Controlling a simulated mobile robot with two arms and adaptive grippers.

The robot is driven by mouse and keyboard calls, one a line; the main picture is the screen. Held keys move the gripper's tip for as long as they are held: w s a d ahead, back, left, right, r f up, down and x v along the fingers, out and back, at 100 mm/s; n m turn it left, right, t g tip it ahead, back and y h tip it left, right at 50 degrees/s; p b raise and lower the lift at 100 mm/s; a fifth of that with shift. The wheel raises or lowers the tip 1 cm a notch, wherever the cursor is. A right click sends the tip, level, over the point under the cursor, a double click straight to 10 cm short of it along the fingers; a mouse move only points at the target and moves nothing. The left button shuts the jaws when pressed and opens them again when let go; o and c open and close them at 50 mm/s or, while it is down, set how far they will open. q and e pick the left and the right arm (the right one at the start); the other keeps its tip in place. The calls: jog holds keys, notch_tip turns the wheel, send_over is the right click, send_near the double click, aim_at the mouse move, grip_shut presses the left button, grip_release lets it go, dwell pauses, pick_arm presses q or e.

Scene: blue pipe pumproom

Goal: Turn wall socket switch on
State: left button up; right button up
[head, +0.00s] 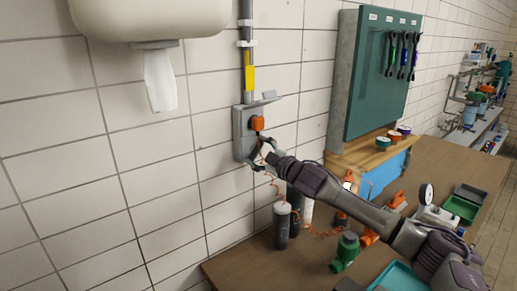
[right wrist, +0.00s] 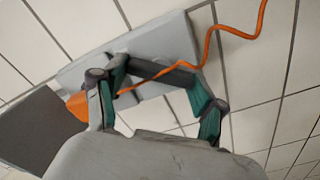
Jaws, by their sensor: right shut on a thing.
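My right gripper (head: 264,150) is at the lower part of the box. The right wrist view shows the box (right wrist: 165,45), the orange plug (right wrist: 79,105) and a dark bar (right wrist: 165,73) between my fingers. My right gripper is shut on this bar, which looks like the socket switch; its on or off position cannot be told. My left gripper is not in view.
An orange cable (right wrist: 235,32) hangs from the socket area. Below, a wooden workbench (head: 240,267) holds dark cylinders (head: 281,225), a green part (head: 346,250) and trays. A green tool board (head: 375,80) stands right of the socket; a paper dispenser (head: 150,18) hangs upper left.

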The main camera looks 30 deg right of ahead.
jog(key=shift+n+p, duration=0.3)
jog(key=shift+n, duration=0.7)
jog(key=shift+f, duration=0.1)
jog(key=o, duration=1.1)
jog(key=shift+o, duration=0.2)
jog(key=s, duration=1.2)
jog(key=shift+d, duration=0.4)
